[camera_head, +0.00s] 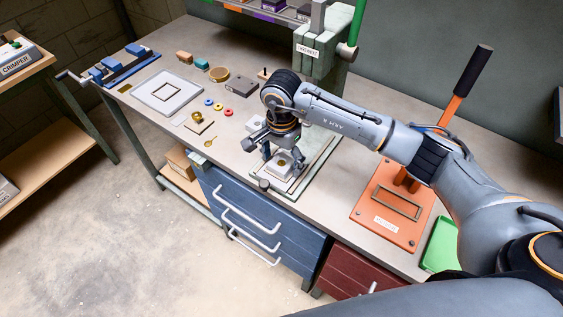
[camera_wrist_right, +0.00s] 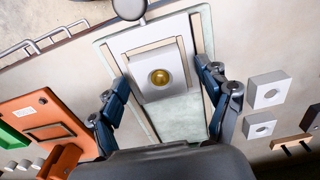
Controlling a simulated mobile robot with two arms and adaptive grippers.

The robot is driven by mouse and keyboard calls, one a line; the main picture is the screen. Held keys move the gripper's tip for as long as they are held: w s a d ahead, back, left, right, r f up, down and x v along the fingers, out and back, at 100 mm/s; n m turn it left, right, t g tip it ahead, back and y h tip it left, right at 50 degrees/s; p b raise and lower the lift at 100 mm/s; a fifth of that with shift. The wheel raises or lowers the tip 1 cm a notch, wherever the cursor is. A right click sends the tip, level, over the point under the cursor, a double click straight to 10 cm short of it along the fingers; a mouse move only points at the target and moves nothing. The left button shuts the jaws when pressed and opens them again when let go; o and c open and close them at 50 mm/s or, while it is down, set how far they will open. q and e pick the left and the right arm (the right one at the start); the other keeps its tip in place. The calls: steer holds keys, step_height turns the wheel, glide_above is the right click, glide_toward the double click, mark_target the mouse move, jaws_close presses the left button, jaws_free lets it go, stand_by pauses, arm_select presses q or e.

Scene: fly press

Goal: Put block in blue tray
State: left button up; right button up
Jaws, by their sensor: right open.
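A light metal block (camera_head: 283,164) with a round brass centre sits on the fly press's base plate (camera_head: 262,184). The block also shows in the right wrist view (camera_wrist_right: 160,92), centred between my fingers. My right gripper (camera_head: 283,155) is open above it, with one finger on either side in the right wrist view (camera_wrist_right: 162,80). I cannot tell whether the fingers touch the block. No blue tray can be clearly made out. My left gripper is not in view.
The press column (camera_head: 325,52) stands behind my right arm. An orange arbor press (camera_head: 392,228) and a green tray (camera_head: 441,247) are at right. Two pale blocks with holes (camera_wrist_right: 268,90) lie beside the plate. Left are a square frame (camera_head: 147,93) and a blue cranked device (camera_head: 128,66).

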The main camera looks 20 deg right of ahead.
steer(key=shift+c, duration=0.2)
steer(key=c, duration=1.5)
steer(key=shift+w+r+b, duration=0.1)
steer(key=shift+r+b, duration=0.5)
steer(key=shift+r, duration=0.05)
steer(key=shift+r+b, duration=0.6)
steer(key=shift+r, duration=0.3)
steer(key=s+a+r+b, duration=0.1)
steer(key=s+a+r, duration=0.1)
steer(key=s+r, duration=0.1)
steer(key=s+a+r+b, duration=0.2)
steer(key=s+a+r, duration=0.1)
steer(key=s, duration=0.1)
steer(key=s+a+r+b, duration=0.1)
steer(key=s+a+r, duration=0.2)
steer(key=s+r, duration=0.1)
steer(key=shift+s, duration=0.35)
